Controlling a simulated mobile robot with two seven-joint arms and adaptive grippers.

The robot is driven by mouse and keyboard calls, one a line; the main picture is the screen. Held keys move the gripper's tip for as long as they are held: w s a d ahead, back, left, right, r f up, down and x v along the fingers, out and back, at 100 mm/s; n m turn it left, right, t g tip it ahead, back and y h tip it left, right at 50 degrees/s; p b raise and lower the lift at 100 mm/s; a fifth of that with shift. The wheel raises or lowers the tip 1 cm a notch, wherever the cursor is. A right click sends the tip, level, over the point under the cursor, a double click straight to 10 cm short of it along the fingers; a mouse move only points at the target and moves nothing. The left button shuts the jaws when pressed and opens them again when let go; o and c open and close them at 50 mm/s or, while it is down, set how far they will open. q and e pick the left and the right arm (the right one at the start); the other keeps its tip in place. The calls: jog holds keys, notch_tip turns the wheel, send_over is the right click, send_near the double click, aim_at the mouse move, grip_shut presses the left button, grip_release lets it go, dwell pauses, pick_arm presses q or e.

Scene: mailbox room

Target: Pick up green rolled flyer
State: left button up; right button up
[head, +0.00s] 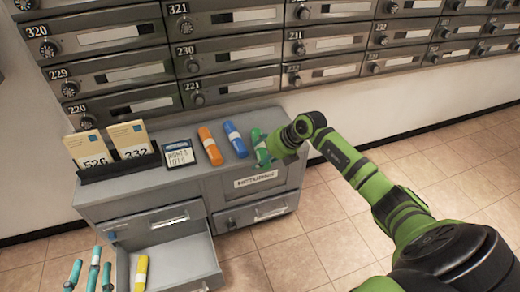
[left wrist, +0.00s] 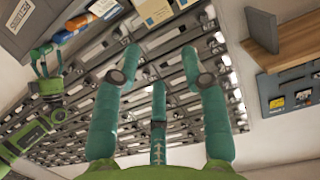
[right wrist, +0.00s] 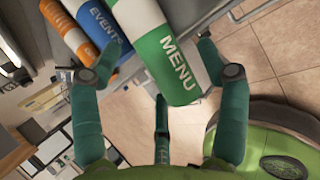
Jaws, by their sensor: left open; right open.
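The green rolled flyer (head: 260,147) lies on top of the grey cabinet, at the right end of a row of rolls, partly covered by my right arm's end. In the right wrist view the green flyer (right wrist: 168,50), marked MENU, is large and lies across the space between the open fingers of my right gripper (right wrist: 157,65). I cannot tell whether they touch it. In the head view my right gripper's fingers are mostly hidden. My left gripper (head: 90,272) is open and empty at the lower left, also seen in its own wrist view (left wrist: 160,70).
A blue roll (head: 235,139) and an orange roll (head: 210,146) lie left of the green one. The open drawer (head: 185,262) holds a yellow roll (head: 141,272). Mailboxes (head: 230,50) fill the wall behind.

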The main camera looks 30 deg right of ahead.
jog(key=c, duration=1.3)
jog(key=shift+o, duration=0.2)
jog(key=shift+r, duration=0.1)
